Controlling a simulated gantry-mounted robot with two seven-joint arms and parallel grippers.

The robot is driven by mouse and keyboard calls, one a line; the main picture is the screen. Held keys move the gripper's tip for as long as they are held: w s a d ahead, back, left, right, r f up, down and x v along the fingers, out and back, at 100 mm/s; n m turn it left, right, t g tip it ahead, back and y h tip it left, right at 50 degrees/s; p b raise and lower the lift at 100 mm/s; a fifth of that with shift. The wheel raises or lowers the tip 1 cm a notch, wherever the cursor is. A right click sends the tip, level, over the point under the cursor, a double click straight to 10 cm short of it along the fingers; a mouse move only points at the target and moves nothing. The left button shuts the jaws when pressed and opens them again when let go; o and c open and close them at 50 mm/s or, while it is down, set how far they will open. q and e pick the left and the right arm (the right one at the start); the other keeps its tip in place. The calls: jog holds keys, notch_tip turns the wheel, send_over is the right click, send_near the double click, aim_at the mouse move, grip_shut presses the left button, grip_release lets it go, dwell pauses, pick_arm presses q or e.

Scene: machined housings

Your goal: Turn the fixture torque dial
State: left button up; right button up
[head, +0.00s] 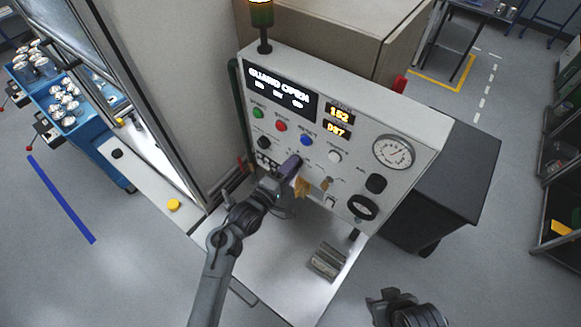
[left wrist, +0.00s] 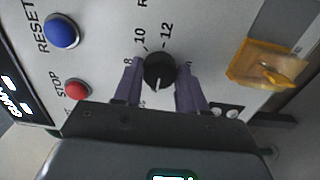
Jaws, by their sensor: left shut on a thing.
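The torque dial (left wrist: 158,71) is a round black knob on the pale panel, with printed numbers including 8, 10 and 12 around it. A short white mark on it points toward the bottom of the left wrist view. My left gripper (left wrist: 160,88) has its two purple fingers on either side of the knob and is shut on it. In the head view, my left gripper (head: 291,166) reaches the middle of the panel and hides the dial. My right gripper (head: 382,300) is at the bottom edge, away from the panel; its jaw opening is unclear.
The control panel (head: 350,120) carries buttons, a lit "GUARD OPEN" display (head: 281,90) and a round gauge (head: 394,152). A yellow-orange tag or cover (left wrist: 262,65) is right of the dial. A grey metal block (head: 327,262) lies on the shelf below.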

dwell(0.5)
pick_arm(q)
jog(key=o, duration=1.1)
jog(key=shift+c, duration=0.2)
jog(key=shift+a, duration=0.1)
jog(key=b+v, duration=0.2)
jog(key=v, duration=0.8)
jog(key=shift+s+a+b, duration=0.15)
jog(key=shift+s+b, duration=0.15)
